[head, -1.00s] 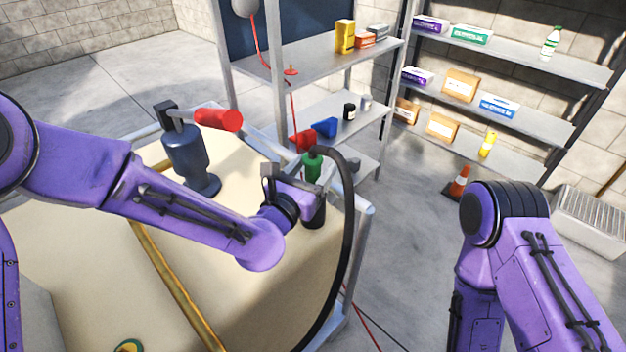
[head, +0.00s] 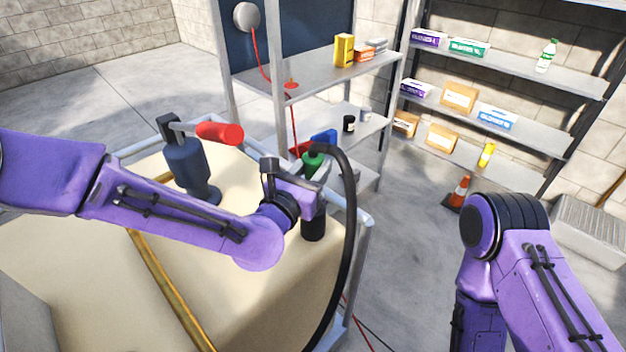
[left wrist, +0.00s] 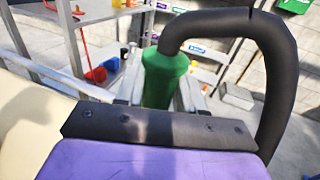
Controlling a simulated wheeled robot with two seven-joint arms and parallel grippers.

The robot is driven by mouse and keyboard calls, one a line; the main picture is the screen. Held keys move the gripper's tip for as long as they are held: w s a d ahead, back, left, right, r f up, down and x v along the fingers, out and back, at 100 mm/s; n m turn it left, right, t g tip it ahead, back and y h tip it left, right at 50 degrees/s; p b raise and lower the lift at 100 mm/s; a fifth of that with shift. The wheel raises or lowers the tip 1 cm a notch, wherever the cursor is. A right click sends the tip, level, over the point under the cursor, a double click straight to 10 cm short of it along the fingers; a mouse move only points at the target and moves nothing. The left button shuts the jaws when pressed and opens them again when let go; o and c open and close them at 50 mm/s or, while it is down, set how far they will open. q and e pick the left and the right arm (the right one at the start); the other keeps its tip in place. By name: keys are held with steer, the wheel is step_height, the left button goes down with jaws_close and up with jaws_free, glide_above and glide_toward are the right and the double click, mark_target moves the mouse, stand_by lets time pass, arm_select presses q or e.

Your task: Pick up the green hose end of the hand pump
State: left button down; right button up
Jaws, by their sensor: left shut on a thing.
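The hand pump (head: 187,165) has a dark blue-grey body and a red handle (head: 220,133), and stands upright on the cream tank top (head: 85,265). Its black hose (head: 347,230) arches over to the green hose end (head: 312,160), which points down. My left gripper (head: 311,183) is shut around the green hose end. In the left wrist view the green end (left wrist: 160,80) stands between the two fingers, with the hose (left wrist: 275,75) bending off to the right. A black cylinder (head: 313,224) stands right below the gripper. Whether the green end's lower tip is clear of it is hidden. My right gripper is out of view.
A pale rail (head: 362,225) runs along the tank edge. Behind stand a shelf rack (head: 290,92) with small goods and wall shelves (head: 520,65) with boxes. An orange cone (head: 458,192) stands on the floor. The floor right of the tank is mostly open.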

arm_select(q)
step_height(320, 180, up, 25)
steer(key=p, duration=0.2)
steer(key=shift+f, duration=0.15)
